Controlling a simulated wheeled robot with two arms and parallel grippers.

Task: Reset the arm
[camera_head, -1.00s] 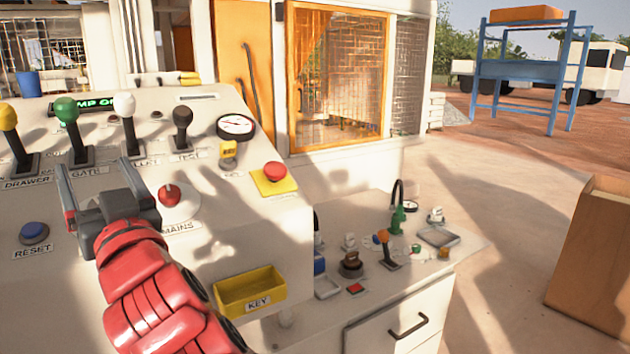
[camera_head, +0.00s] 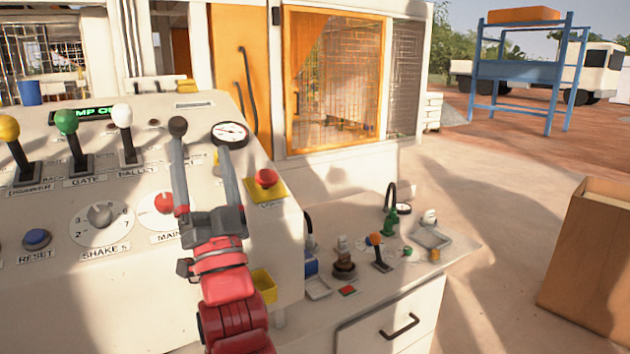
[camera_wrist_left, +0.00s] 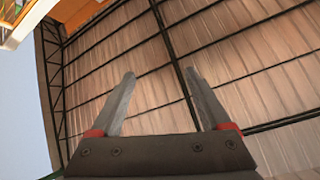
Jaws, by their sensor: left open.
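My left gripper (camera_head: 203,142) is open and empty. It stands over the right part of the sloping control panel (camera_head: 130,250), with its two long fingers pointing up and away. One finger overlaps the dark-knobbed lever, and the other reaches up to just below the round gauge (camera_head: 230,133); I cannot tell whether they touch. In the left wrist view the fingers (camera_wrist_left: 160,85) are spread, with only roof behind them. My red left arm hides part of the yellow key bin (camera_head: 265,284). My right gripper is not in view.
The panel has a blue reset button (camera_head: 37,239), a red mains knob (camera_head: 164,203), a red button on a yellow base (camera_head: 266,179) and several levers. A lower bench (camera_head: 390,280) with small items stands right. A cardboard box (camera_head: 590,260) stands far right.

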